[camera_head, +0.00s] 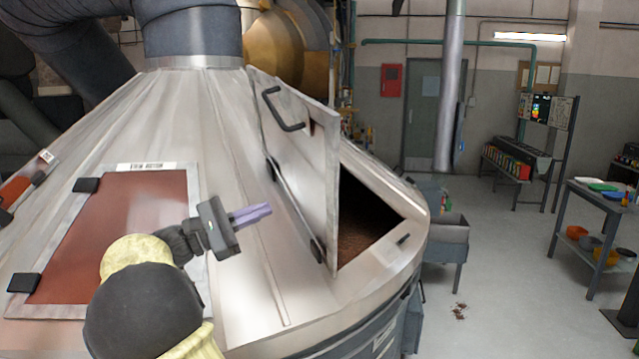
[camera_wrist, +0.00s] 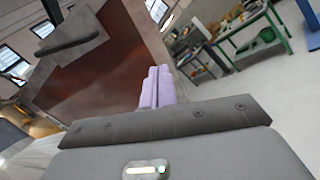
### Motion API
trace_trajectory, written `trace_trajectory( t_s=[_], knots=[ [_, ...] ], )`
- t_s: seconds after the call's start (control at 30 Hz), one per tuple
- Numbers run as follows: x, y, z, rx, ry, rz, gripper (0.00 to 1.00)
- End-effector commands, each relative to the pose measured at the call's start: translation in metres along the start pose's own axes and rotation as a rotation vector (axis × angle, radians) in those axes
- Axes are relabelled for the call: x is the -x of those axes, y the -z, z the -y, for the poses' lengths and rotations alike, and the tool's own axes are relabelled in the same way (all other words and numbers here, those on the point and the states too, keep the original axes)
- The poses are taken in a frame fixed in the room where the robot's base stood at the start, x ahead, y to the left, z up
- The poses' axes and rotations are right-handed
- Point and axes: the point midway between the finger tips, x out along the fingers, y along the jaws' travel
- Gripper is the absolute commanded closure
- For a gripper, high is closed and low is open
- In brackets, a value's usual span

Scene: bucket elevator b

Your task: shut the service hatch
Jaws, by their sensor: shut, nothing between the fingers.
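The service hatch lid (camera_head: 304,155) is a pale metal panel standing up from the sloped metal cone, clearly open. Its black bar handle (camera_head: 282,108) is near the upper left of the face I see. Dark hinges sit along its lower left edge. The hatch opening (camera_head: 365,222) to its right shows a dark inside with brown material. My gripper (camera_head: 254,214) has its purple fingers shut and empty, left of the lid and apart from it in the picture. The fingers also show in the wrist view (camera_wrist: 156,88), in front of a brown-red surface with a dark handle-like bar (camera_wrist: 70,46).
A reddish panel (camera_head: 125,230) with black fittings lies in the cone left of my gripper. A thick dark duct (camera_head: 193,32) rises from the cone's top. A trough (camera_head: 447,235), a shelf table (camera_head: 590,205) and open floor lie to the right.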

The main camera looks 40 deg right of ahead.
Motion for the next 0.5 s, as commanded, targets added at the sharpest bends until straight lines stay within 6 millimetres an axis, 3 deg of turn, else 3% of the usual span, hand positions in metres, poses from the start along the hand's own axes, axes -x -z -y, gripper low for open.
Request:
trace_trajectory(
  t_s=[0.33, 0.5],
  knots=[
    [-0.001, -0.002, -0.001, -0.001, -0.002, 0.007, 1.0],
    [-0.014, -0.003, -0.001, 0.001, 0.0, 0.007, 1.0]
  ],
)
